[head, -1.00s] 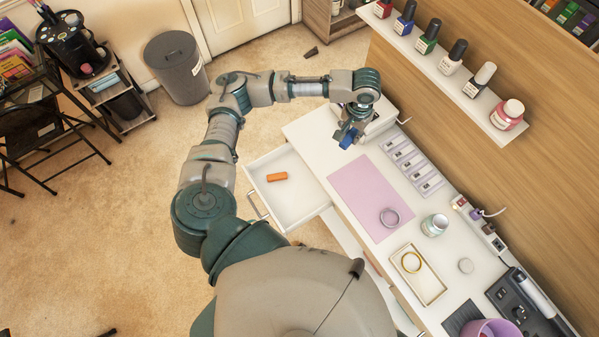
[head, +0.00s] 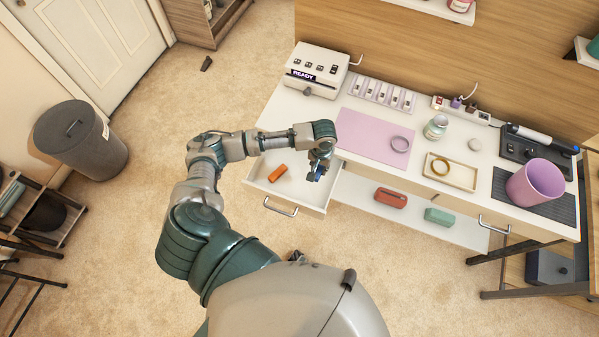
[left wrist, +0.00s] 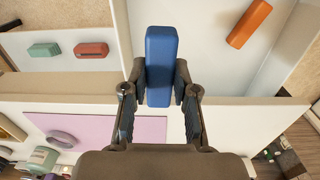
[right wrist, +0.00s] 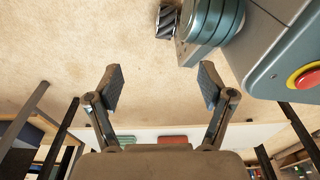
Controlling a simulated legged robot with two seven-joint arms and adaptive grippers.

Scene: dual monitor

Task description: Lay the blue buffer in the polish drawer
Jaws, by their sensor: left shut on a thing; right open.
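My left gripper (head: 317,170) is shut on the blue buffer (head: 314,177), near the right side of the open white drawer (head: 300,190) in the head view. In the left wrist view the blue buffer (left wrist: 161,52) stands out beyond the fingertips (left wrist: 160,88), with the drawer floor (left wrist: 205,45) beyond it to the right. An orange block (head: 278,172) lies in the drawer; it also shows in the left wrist view (left wrist: 249,23). My right gripper (right wrist: 157,88) is open and empty over the carpet, outside the head view.
The desk top holds a pink mat (head: 372,140), a tray (head: 462,175) and a white box reading READY (head: 318,68). A red case (head: 390,198) and a teal case (head: 438,216) lie on a lower white surface right of the drawer.

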